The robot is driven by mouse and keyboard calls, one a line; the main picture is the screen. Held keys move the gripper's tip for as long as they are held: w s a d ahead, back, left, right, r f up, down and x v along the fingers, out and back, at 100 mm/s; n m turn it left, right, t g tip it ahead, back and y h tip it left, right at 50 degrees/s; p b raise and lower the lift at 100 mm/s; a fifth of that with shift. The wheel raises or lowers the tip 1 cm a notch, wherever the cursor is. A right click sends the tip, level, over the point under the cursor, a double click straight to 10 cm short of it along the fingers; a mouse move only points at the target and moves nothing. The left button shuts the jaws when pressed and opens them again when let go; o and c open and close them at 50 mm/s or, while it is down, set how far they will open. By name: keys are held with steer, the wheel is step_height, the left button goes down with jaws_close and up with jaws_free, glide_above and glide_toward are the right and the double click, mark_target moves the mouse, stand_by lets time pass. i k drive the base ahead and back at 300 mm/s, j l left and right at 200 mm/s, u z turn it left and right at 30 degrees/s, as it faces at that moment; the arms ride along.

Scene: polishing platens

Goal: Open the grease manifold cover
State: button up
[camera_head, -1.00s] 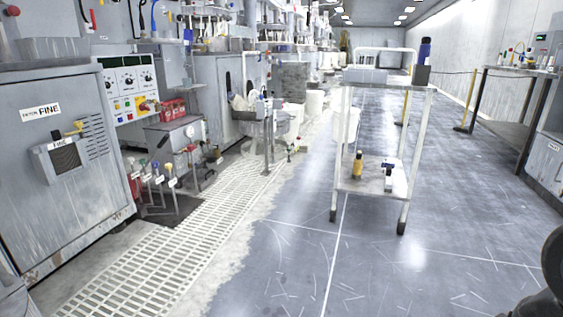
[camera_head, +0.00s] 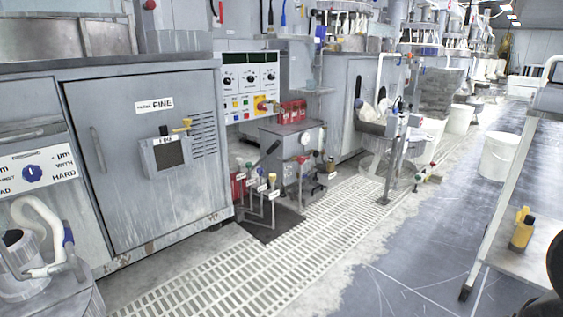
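No part is marked clearly as the grease manifold cover, and I cannot tell for sure which one it is. A grey floor unit (camera_head: 293,142) with a round gauge and a dark lever stands left of centre. In front of it, several labelled upright valves (camera_head: 262,190) with coloured tops rise from a dark floor mat. A small box with a dark panel and a yellow handle (camera_head: 165,152) is fixed to the grey cabinet marked FINE (camera_head: 120,185). My gripper is not in view.
A light grated walkway (camera_head: 240,275) runs along the machines. A white-framed cart (camera_head: 510,150) with a yellow bottle (camera_head: 522,230) stands at the right. A white bucket (camera_head: 500,157) stands behind it. The grey floor (camera_head: 420,265) between walkway and cart is clear.

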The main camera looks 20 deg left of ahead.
mark_target(12, 131)
steer(key=i+j+u, duration=0.15)
steer(key=i+u, duration=0.15)
steer(key=u, duration=0.15)
steer(key=i+u, duration=0.3)
steer(key=u, duration=0.2)
steer(key=i+u, duration=0.45)
steer(key=i+j+u, duration=0.2)
steer(key=i, duration=0.6)
steer(key=l, duration=0.1)
